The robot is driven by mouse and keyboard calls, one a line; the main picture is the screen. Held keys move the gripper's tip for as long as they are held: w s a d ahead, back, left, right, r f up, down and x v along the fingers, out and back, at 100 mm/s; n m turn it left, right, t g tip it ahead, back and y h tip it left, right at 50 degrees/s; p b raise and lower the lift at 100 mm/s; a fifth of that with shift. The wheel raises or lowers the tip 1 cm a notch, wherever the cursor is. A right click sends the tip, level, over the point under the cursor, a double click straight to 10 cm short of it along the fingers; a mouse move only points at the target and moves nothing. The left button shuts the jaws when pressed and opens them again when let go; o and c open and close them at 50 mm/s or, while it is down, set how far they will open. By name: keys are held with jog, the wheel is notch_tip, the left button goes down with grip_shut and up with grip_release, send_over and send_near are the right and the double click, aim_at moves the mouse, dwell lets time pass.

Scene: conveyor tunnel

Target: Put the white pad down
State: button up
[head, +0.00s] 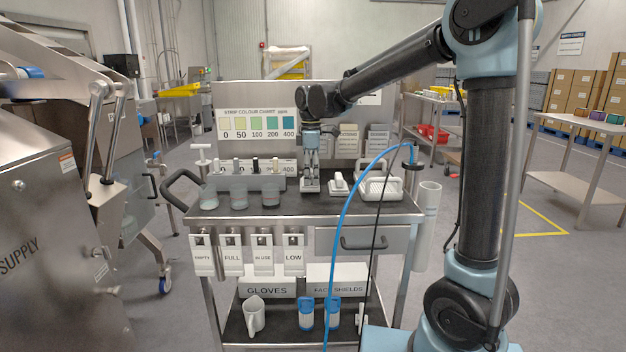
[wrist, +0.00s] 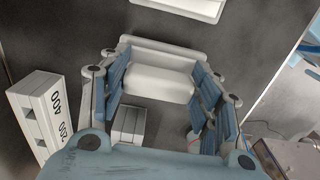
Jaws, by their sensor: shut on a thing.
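My gripper (head: 310,160) is over the middle of the cart's dark top (head: 320,208), pointing down. In the wrist view my gripper (wrist: 158,88) has its blue-padded fingers on both sides of the white pad (wrist: 160,80), a pale block with a wider rim behind it. In the head view the white pad (head: 310,186) shows low at the fingertips, close to the cart top. I cannot tell whether its underside touches the surface.
A white handled piece (head: 339,184) and a white basket (head: 380,189) stand to the right. A strip colour chart (head: 257,124) is behind. The cart top's front strip is mostly clear.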

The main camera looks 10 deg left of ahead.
jog(key=shift+f, duration=0.7)
jog(key=o, duration=1.4)
notch_tip(320, 180, up, 12)
jog(key=shift+r, duration=0.1)
